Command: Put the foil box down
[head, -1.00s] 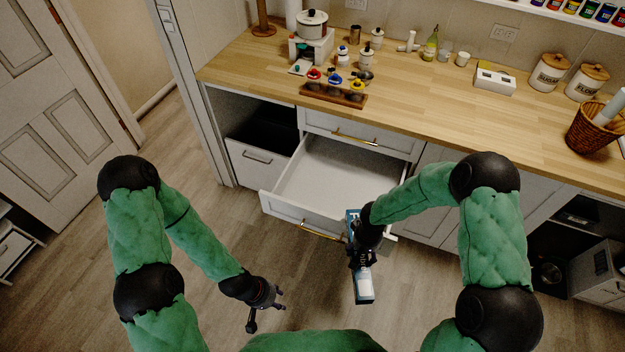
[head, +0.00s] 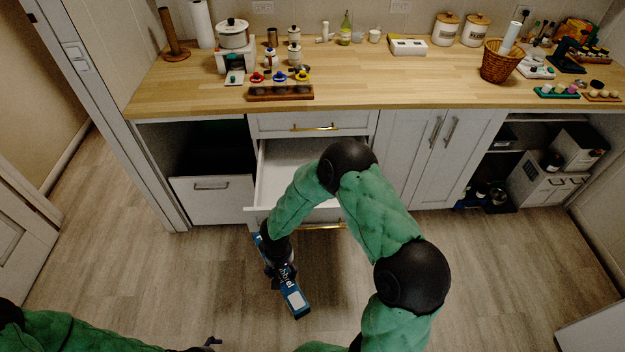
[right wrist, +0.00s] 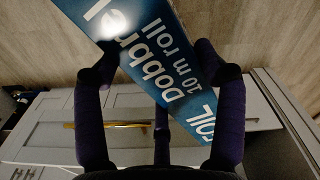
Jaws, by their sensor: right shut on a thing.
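The foil box (head: 295,299) is long, blue and white, and hangs tilted in front of the open drawer (head: 291,164). My right gripper (head: 281,272) is shut on it. In the right wrist view the foil box (right wrist: 165,60) lies between the fingers of my right gripper (right wrist: 165,75), with its printed side towards the camera. The drawer looks empty where it shows; my right arm hides part of it. My left gripper (head: 207,343) is only partly seen at the bottom edge, and its jaws cannot be made out.
The wooden counter (head: 400,93) runs along the back. Open shelving (head: 520,160) is at the right. The floor in front is free.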

